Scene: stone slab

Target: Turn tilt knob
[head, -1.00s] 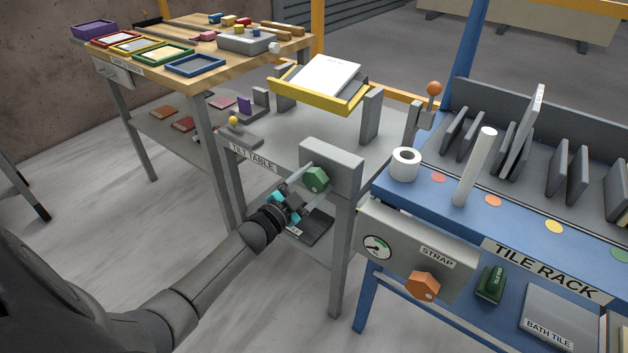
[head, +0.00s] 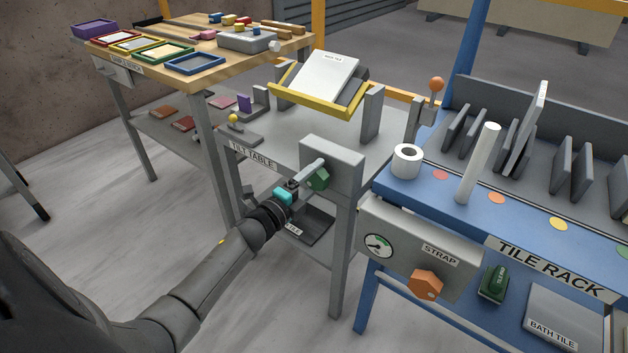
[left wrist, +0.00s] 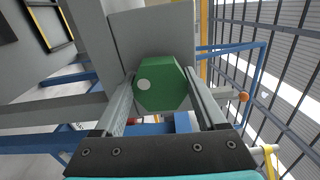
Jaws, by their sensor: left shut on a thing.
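The green faceted tilt knob (head: 318,179) sits on the front of a grey block (head: 338,160) at the tilt table's (head: 262,158) front right corner. My left gripper (head: 311,174) is shut on the knob, with a finger partly covering it in the head view. In the left wrist view the knob (left wrist: 160,84) lies between the two fingers, its white dot at the left of its face. The yellow-edged tilting platform (head: 318,104) carries a white tile (head: 322,75) and slopes toward the front. My right gripper is not in view.
The blue tile rack (head: 440,205) stands close on the right, with an orange strap knob (head: 425,284) and a gauge on its front. A wooden sample bench (head: 150,70) with coloured frames stands at the back left. Open floor lies at the front left.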

